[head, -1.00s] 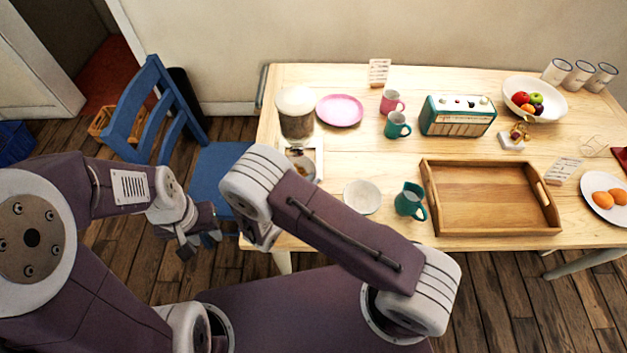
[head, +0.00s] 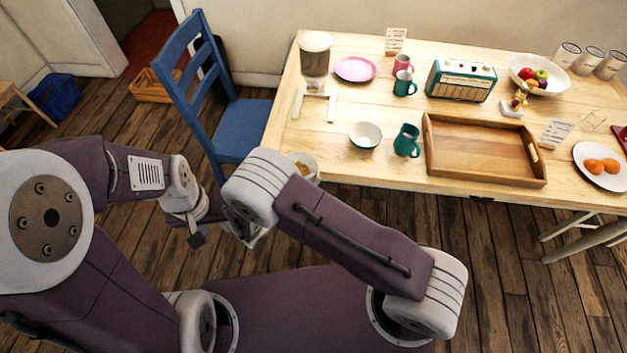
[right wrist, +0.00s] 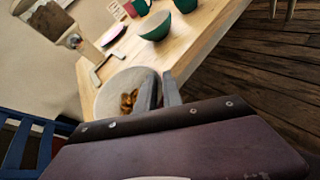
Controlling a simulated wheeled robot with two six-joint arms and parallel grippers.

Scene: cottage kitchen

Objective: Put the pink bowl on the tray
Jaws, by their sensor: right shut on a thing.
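A pale bowl (head: 309,161) with brown pieces inside shows partly behind my right arm, at the table's front-left corner in the head view. No pink shows clearly on it. In the right wrist view my right gripper (right wrist: 163,88) is shut on the rim of this bowl (right wrist: 112,97); the head view hides that gripper behind my arm. The wooden tray (head: 480,152) lies empty at the table's front, right of the bowl. My left gripper (head: 196,238) hangs over the floor left of the table, away from everything; its jaws are unclear.
A white-and-green bowl (head: 365,136) and a teal jug (head: 407,141) stand left of the tray. Behind are a pink plate (head: 355,69), mugs (head: 404,83) and a radio (head: 461,80). A plate of oranges (head: 600,170) lies right. A blue chair (head: 235,125) stands left.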

